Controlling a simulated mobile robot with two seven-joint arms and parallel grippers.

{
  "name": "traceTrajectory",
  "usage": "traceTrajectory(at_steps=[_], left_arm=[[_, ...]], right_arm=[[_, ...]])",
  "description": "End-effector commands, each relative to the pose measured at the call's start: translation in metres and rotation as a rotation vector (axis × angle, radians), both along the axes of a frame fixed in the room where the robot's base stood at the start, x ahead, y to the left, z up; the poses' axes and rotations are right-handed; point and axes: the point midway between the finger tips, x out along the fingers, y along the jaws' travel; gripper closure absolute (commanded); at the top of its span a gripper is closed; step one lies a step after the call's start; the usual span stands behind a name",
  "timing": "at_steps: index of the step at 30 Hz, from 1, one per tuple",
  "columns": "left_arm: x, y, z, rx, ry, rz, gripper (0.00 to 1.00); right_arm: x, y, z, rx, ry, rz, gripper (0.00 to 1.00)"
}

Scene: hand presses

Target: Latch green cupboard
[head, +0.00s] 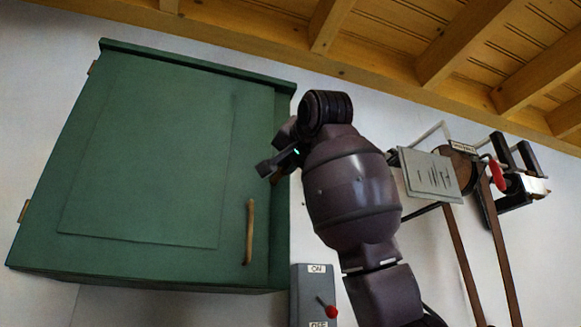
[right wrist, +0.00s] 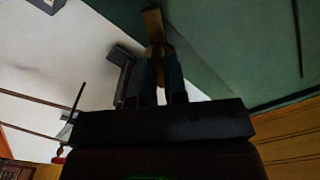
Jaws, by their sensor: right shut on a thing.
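The green cupboard (head: 150,160) hangs on the white wall at the left of the head view, with its door flush against the frame as far as I can see. A pale wooden handle (head: 250,232) stands upright near the door's right edge, free of my gripper. My right gripper (head: 275,168) is at the cupboard's right edge, above the handle. It is shut on a small brown latch piece (right wrist: 154,24), whose end sticks out beyond the fingers in the right wrist view. My fingers hide the rest of the latch. My left gripper is not in view.
A grey notice sheet (head: 432,176) and a wall-mounted device with red grips (head: 498,176) are at the right. Wooden beams (head: 460,50) cross the ceiling.

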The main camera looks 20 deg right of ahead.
Motion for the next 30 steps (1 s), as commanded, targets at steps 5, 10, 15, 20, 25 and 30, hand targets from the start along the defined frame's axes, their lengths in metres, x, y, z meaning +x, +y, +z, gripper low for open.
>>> traceTrajectory(at_steps=[5,10,15,20,25,30], left_arm=[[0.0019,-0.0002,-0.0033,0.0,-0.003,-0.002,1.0],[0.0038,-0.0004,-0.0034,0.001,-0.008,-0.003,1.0],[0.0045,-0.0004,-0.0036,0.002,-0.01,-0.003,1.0],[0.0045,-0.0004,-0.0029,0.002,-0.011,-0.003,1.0],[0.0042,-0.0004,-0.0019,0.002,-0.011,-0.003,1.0],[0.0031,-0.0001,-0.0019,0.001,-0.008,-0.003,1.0]], right_arm=[[-0.0001,0.002,-0.0007,0.169,0.007,0.003,1.0],[0.0001,0.0017,-0.0002,0.332,0.013,0.003,1.0],[-0.0003,0.0019,0.0007,0.492,0.018,0.002,1.0],[-0.0004,0.0021,0.0015,0.637,0.024,0.003,1.0],[-0.0003,0.0019,0.0018,0.769,0.028,0.001,1.0],[-0.0001,0.0016,0.0019,0.87,0.032,0.001,1.0]])
